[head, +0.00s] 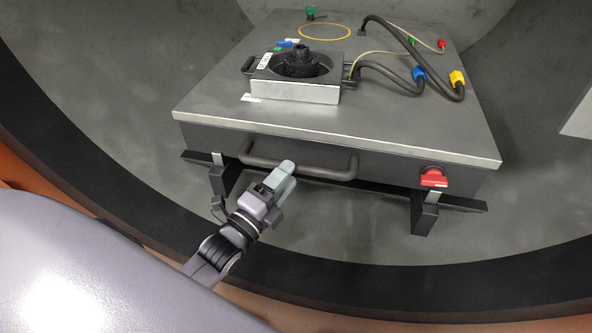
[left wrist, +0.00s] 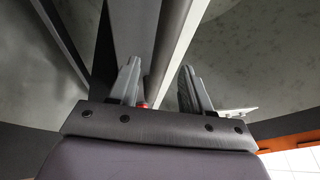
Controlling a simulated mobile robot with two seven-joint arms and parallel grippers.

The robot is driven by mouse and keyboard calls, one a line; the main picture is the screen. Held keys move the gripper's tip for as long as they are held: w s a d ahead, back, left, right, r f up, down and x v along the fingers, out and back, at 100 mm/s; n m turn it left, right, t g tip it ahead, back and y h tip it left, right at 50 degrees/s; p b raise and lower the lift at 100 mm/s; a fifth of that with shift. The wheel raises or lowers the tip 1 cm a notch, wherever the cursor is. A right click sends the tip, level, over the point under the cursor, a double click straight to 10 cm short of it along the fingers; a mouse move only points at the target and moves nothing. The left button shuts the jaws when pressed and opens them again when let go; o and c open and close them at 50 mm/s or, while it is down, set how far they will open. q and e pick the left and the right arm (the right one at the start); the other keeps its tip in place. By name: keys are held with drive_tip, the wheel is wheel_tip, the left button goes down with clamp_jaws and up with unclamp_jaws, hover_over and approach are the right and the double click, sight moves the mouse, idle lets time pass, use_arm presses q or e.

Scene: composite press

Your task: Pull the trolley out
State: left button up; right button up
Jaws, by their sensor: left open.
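The trolley (head: 218,130) is a dark grey flat-topped unit with a light front edge, standing inside a round chamber. A dark bar handle (head: 328,173) runs across its front face. My left gripper (head: 286,168) is at the handle, in front of its middle. In the left wrist view its two fingers (left wrist: 155,85) are apart, and the handle bar (left wrist: 168,62) shows between them, slanting upward. I cannot tell whether either finger touches the bar. The gripper hides part of the handle in the head view. My right gripper is not in view.
A red latch or knob (head: 433,178) sits at the right of the trolley's front. On top are a black mould in a metal block (head: 293,92), hoses with a yellow connector (head: 457,79) and a blue connector (head: 419,74). The chamber's dark rim (head: 400,282) curves around the front.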

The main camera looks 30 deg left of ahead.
use_arm(q)
drive_tip(key=shift+b+x, duration=0.3)
drive_tip(key=shift+x, duration=1.5)
drive_tip(key=shift+c, duration=0.4)
clamp_jaws()
